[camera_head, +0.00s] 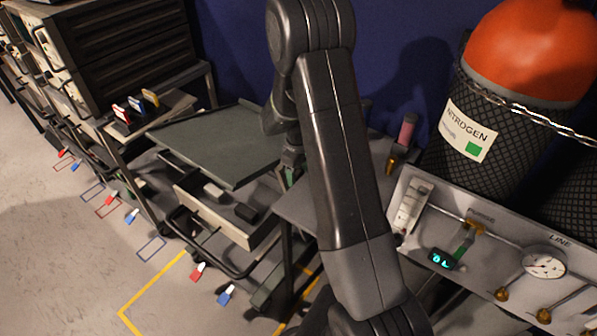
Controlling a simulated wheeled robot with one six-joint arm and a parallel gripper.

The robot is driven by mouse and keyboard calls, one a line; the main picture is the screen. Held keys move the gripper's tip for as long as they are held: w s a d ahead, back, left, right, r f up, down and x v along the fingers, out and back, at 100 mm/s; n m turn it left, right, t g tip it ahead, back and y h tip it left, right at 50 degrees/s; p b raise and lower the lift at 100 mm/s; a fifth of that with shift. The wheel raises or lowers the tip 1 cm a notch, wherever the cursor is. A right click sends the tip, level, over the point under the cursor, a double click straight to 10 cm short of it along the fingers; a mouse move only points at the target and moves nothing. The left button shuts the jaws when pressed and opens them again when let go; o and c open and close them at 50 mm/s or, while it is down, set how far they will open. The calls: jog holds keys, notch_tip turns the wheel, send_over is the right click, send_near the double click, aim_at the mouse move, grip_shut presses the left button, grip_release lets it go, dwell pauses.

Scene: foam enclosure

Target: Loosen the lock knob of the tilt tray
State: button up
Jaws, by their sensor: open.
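The tilt tray (222,143) is a flat dark green-grey panel with a thin rim, tilted on a cart left of my arm. Its right end passes close to my wrist. I cannot make out the lock knob; it may be hidden behind my arm or too small to tell. My gripper (291,168) points down at the right end of the tray, beside its edge. My own arm partly covers it, and its fingertips are small and dark. It is open, and I see nothing held in it. I cannot tell whether it touches anything.
An open drawer (215,217) with small blocks sits below the tray. A dark cabinet (120,45) stands back left. A nitrogen cylinder (525,45) and a grey gauge panel (500,250) stand right.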

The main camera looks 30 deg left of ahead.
jog(key=c, duration=1)
jog(key=shift+f+t+b, duration=0.2)
jog(key=shift+t+b, duration=0.1)
jog(key=shift+b, duration=0.5)
jog(key=t+b, duration=0.1)
jog(key=b, duration=0.2)
jog(key=shift+s+f, duration=0.15)
jog(key=shift+s, duration=0.05)
jog(key=t+b, duration=0.1)
jog(key=b, duration=0.2)
jog(key=t+b, duration=0.1)
jog(key=b, duration=0.3)
jog(key=shift+s+a+f+t, duration=0.1)
jog(key=shift+f+t, duration=0.1)
jog(key=shift+t, duration=0.2)
jog(key=t+b, duration=0.1)
jog(key=b, duration=0.5)
jog(key=shift+s+t+h, duration=0.1)
jog(key=shift+t+h, duration=0.2)
jog(key=shift+t, duration=0.1)
jog(key=shift+r+t+b, duration=0.15)
jog(key=shift+t+b, duration=0.15)
jog(key=shift+b, duration=0.65)
jog(key=shift+r+t+b, duration=0.2)
jog(key=shift+t+b, duration=0.2)
jog(key=shift+b, duration=0.6)
